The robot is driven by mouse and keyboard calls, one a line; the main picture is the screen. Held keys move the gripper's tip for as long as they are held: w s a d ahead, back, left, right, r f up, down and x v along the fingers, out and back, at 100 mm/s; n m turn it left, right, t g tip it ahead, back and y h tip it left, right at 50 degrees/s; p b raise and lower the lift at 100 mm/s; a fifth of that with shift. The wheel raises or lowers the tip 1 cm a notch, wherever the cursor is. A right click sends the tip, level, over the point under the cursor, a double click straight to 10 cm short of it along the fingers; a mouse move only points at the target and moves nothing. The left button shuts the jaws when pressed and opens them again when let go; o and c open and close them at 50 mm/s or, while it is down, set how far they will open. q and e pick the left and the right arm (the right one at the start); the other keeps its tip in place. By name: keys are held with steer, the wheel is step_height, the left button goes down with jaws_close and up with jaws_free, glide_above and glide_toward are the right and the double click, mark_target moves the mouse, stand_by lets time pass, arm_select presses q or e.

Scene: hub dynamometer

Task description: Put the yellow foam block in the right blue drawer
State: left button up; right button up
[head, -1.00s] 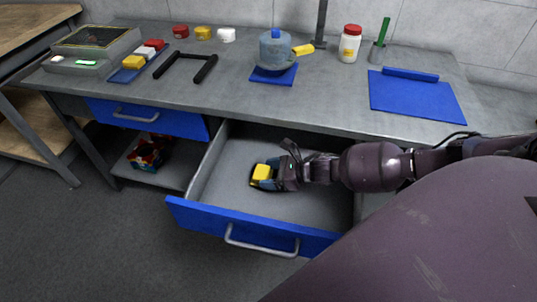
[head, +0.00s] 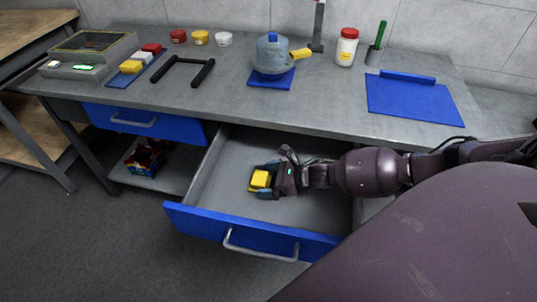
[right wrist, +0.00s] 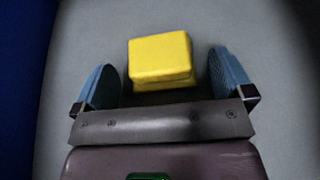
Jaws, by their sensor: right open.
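The yellow foam block (head: 260,179) lies in the open right blue drawer (head: 247,233), on its grey floor. My right gripper (head: 266,180) is inside the drawer, just to the right of the block. In the right wrist view the block (right wrist: 160,58) sits in front of and between the two blue fingers of the gripper (right wrist: 165,80). The fingers are spread, with a gap on each side of the block. My left gripper is not in view.
The left blue drawer (head: 146,121) is shut. On the grey bench (head: 330,108) stand a blue-grey pot-like object (head: 272,55), a white jar (head: 347,47), a blue mat (head: 415,102) and a black frame (head: 183,70). A box (head: 146,157) sits on the shelf below. The drawer floor around the block is clear.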

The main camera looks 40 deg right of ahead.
steer(key=shift+s+d+r, duration=0.1)
steer(key=shift+d+r, duration=0.05)
steer(key=shift+r, duration=0.1)
steer(key=p+v, duration=0.2)
steer(key=v, duration=0.9)
steer(key=shift+s+d+r, duration=0.1)
steer(key=shift+s+d, duration=0.05)
steer(key=shift+s, duration=0.1)
steer(key=shift+r, duration=0.1)
